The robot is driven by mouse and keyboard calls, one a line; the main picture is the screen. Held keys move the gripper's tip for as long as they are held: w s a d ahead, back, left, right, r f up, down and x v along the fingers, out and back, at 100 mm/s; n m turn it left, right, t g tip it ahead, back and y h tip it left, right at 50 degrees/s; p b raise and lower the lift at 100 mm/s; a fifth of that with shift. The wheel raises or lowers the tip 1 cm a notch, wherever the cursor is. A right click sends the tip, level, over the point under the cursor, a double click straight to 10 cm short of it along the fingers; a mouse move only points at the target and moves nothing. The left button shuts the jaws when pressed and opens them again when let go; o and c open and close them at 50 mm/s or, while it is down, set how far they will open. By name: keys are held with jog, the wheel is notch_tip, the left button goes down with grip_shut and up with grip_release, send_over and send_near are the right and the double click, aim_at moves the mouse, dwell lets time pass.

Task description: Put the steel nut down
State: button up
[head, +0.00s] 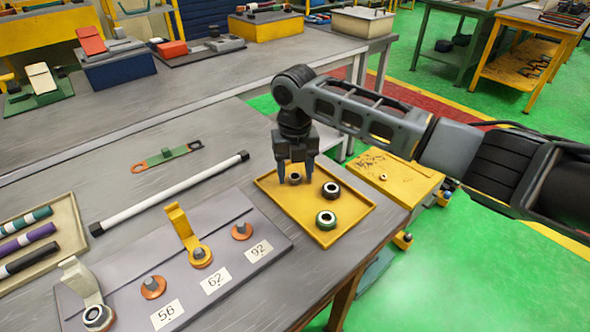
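My gripper (295,177) points down over the far-left part of the yellow tray (350,233). Its two fingers are apart, with a small grey ring-shaped nut (295,178) showing between them, low at the tray. I see no clear contact between the fingers and this nut. I cannot tell by look which is steel.
A grey terminal board (232,298) left of the tray has posts labelled 56, 62 and 92. A yellow lug (180,221) stands at post 62. A white rod (170,193) and a green link (167,156) lie behind. The table's right edge is close to the tray.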

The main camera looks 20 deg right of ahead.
notch_tip(320, 180, up, 12)
jog(key=b, duration=0.1)
jog(key=shift+r, duration=0.2)
dwell(0.4)
